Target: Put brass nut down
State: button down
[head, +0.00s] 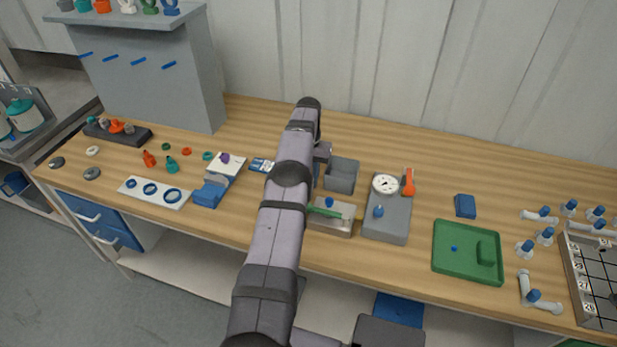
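I cannot make out a brass nut for certain. A small yellowish spot (359,214) shows at the right end of a green-handled tool (324,212), too small to identify. The tool lies across a pale metal block (333,228) with a blue knob. My arm rises from the bottom, bends at the top and comes down behind itself. A part near my gripper (322,153) shows just right of the arm, above the grey open box (341,175). The fingertips are hidden, so I cannot see whether they hold anything.
A grey gauge unit (388,215) stands right of the block, with an orange tool (408,182) behind it. A green tray (467,253) and blue-capped white pipe fittings (540,216) are farther right. A white ring plate (154,193) lies left. Bare wood separates these groups.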

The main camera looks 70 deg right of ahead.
jog(key=shift+f, duration=0.3)
jog(key=shift+f, duration=0.15)
jog(key=c, duration=1.7)
grip_release()
jog(key=shift+c, duration=0.2)
notch_tip(320, 180, up, 12)
jog(key=p, duration=0.4)
jog(key=shift+w, duration=0.1)
